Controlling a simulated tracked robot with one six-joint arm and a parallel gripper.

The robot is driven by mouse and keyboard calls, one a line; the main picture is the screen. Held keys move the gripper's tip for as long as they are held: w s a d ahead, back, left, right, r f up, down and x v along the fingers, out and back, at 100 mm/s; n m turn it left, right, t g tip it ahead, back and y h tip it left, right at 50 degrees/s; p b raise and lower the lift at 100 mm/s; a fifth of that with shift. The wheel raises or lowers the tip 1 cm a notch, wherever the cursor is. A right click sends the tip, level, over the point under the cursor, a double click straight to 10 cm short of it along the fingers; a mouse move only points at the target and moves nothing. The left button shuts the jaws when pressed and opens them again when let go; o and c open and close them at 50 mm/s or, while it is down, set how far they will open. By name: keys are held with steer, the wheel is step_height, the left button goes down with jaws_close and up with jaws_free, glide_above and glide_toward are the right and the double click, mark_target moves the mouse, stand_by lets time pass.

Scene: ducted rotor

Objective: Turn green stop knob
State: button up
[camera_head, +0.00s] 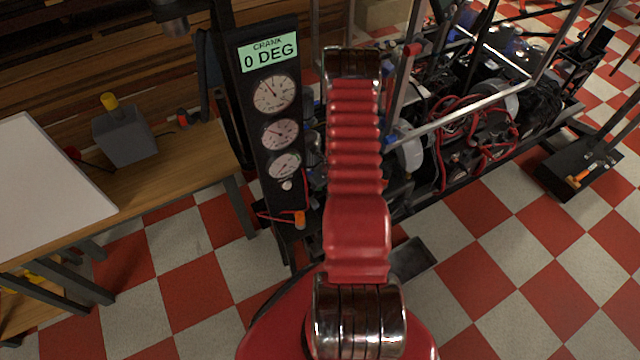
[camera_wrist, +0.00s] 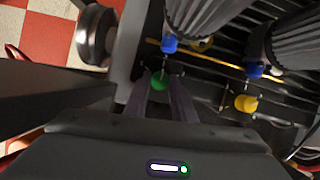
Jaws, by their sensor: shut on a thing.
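The green stop knob (camera_wrist: 160,82) shows in the wrist view, between the tips of my gripper's fingers (camera_wrist: 160,92). My gripper is shut on it. Only the knob's rounded top shows; its lower part and mount are hidden. In the head view my red arm reaches toward the machine and hides both the knob and my gripper. A panel (camera_head: 270,130) on the machine has a green display (camera_head: 268,55) that reads "CRANK 0 DEG", with several round gauges below it.
Blue knobs (camera_wrist: 169,43) and a yellow knob (camera_wrist: 246,103) sit close to my gripper, beside dark ribbed cylinders (camera_wrist: 300,38). A wooden bench (camera_head: 185,165) with a grey box (camera_head: 123,136) stands at the left. Checkered floor (camera_head: 490,250) is open at the lower right.

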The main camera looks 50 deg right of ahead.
steer(key=shift+d, duration=0.1)
stand_by(0.4)
steer(key=o, duration=1.1)
steer(key=shift+c, duration=0.2)
steer(key=shift+r, duration=0.2)
steer(key=v, duration=1.3)
steer(key=shift+r, duration=0.2)
